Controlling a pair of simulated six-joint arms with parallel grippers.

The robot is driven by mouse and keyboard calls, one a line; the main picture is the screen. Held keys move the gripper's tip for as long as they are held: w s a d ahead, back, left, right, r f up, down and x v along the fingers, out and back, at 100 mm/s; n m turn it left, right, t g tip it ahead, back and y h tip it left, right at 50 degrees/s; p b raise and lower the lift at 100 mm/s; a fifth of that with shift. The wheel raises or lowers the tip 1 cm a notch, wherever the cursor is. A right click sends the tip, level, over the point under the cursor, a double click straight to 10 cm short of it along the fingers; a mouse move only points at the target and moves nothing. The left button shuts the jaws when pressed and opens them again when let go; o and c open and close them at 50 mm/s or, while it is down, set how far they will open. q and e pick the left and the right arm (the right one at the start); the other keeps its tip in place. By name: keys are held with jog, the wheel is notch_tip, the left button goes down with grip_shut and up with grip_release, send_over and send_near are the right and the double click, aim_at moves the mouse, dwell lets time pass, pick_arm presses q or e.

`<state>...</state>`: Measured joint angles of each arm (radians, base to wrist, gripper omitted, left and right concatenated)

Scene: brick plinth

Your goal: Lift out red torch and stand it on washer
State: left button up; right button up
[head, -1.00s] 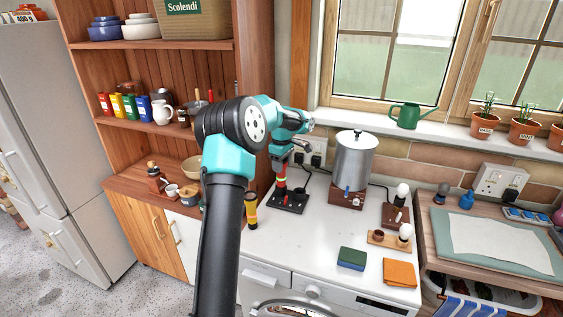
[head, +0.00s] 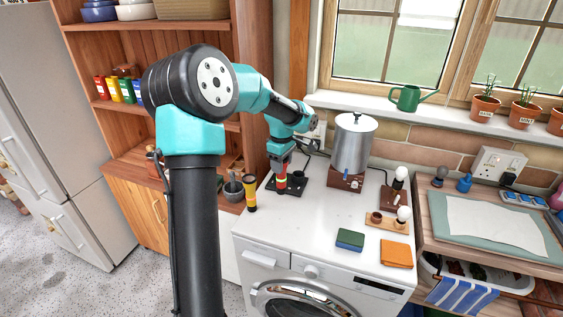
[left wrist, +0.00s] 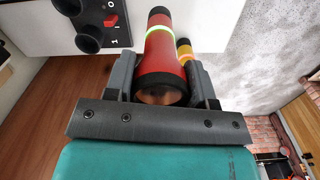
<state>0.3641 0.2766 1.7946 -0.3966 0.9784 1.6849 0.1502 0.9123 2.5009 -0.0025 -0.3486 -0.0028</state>
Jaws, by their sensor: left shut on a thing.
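The red torch (head: 282,182), with a pale band and dark ends, is upright in the jaws of my left gripper (head: 281,166). In the left wrist view the red torch (left wrist: 162,58) sits between the two fingers (left wrist: 162,85), which are shut on it. The black stand (head: 301,181) is beside and behind it; in the left wrist view the stand (left wrist: 117,22) shows dark round sockets and a red switch. The torch is out of these sockets. The white washer top (head: 300,215) lies below; I cannot tell whether the torch's lower end touches it. My right gripper is out of view.
A yellow torch (head: 250,193) stands at the washer's left edge, close to the red one. A metal urn (head: 354,145), bulbs on wooden bases (head: 387,222), a green sponge (head: 350,240) and an orange cloth (head: 396,253) are to the right. The washer's front middle is clear.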

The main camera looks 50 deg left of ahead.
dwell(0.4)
pick_arm(q)
jog(key=shift+r, duration=1.5)
